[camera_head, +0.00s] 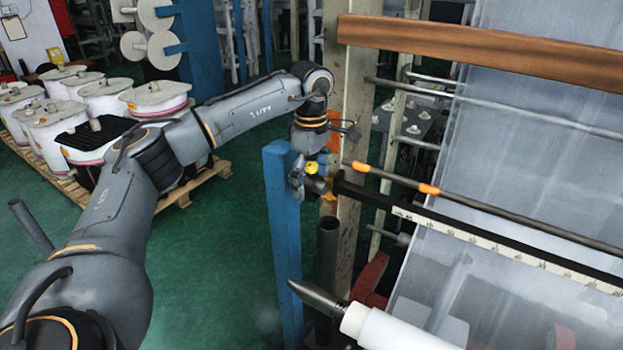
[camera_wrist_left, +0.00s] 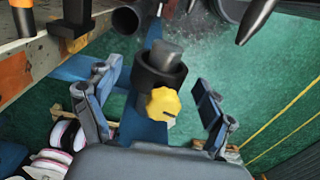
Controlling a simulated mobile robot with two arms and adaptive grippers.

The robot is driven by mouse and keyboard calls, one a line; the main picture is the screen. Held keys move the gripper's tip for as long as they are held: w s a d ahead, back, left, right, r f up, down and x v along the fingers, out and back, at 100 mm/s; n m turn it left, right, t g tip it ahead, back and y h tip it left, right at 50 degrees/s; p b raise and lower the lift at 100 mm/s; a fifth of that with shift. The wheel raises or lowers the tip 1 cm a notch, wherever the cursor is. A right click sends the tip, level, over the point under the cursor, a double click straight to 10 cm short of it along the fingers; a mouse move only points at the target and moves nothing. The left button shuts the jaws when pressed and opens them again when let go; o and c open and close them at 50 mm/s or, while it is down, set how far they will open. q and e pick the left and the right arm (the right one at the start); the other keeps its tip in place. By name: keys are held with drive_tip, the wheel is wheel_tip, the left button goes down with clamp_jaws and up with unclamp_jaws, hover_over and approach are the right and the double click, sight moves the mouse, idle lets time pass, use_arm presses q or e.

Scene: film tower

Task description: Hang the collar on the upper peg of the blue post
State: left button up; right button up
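The blue post (camera_head: 283,235) stands upright left of the machine frame in the head view; it also shows in the left wrist view (camera_wrist_left: 140,125). The collar (camera_wrist_left: 158,72) is a black ring with a yellow knob. It sits around a grey peg (camera_wrist_left: 168,50), whose end sticks out of the ring. In the head view the yellow knob (camera_head: 311,168) shows near the post's top; the ring is hard to make out. My left gripper (camera_head: 312,177) is open, with one finger on each side of the collar, both apart from it in the wrist view. My right gripper is out of view.
A black rail (camera_head: 370,197) and an orange-banded rod (camera_head: 390,177) lie close right of the gripper. A pointed spindle (camera_head: 318,299) with a white roll (camera_head: 390,330) is in front. White spools (camera_head: 155,97) on a pallet stand at back left. Green floor is clear left of the post.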

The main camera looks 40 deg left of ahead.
use_arm(q)
wheel_tip(320, 180, up, 12)
drive_tip(key=shift+r, duration=0.1)
idle(0.6)
